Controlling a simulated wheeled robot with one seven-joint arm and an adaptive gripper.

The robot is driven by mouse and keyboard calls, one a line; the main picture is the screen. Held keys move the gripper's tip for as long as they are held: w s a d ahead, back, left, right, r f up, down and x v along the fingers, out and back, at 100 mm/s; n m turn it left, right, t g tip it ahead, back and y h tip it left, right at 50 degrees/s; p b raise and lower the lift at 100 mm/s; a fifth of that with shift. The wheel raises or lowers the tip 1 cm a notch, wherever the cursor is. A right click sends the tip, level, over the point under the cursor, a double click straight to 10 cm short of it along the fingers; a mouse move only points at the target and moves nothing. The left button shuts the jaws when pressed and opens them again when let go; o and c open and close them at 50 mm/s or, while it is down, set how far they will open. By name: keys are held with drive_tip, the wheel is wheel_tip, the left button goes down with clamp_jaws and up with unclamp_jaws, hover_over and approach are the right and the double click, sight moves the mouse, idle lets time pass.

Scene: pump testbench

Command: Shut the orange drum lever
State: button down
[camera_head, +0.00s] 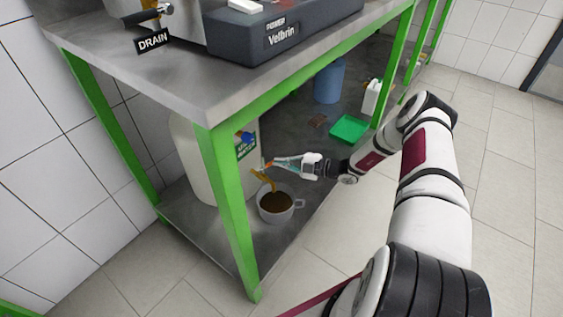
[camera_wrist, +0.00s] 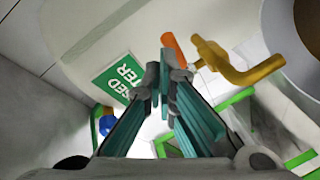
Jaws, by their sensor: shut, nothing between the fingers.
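A white drum (camera_head: 190,150) with a green label (camera_wrist: 122,76) stands on the lower shelf behind the green table leg. Its brass tap (camera_wrist: 240,68) points over a grey mug (camera_head: 276,216) holding dark brown liquid. I cannot tell whether liquid is flowing. The orange lever (camera_wrist: 172,46) sits beside the tap; in the head view it is a tiny spot at my fingertips. My gripper (camera_head: 272,163) is shut and empty, reaching in from the right. In the wrist view its fingertips (camera_wrist: 165,74) are right at the lever's near end; I cannot tell whether they touch.
A green table leg (camera_head: 226,200) stands left of the mug, and the steel tabletop (camera_head: 150,75) is above my forearm. A green tray (camera_head: 349,129), blue bin (camera_head: 329,82) and white bottle (camera_head: 373,97) stand farther back.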

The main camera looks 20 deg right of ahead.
drive_tip(key=shift+r, duration=0.1)
drive_tip(key=s+d+r+p, duration=0.2)
drive_tip(key=d+r+p, duration=0.1)
drive_tip(key=d, duration=0.7)
drive_tip(key=shift+s+d+r+p, duration=0.2)
drive_tip(key=shift+s+d+p, duration=0.2)
drive_tip(key=shift+p, duration=0.15)
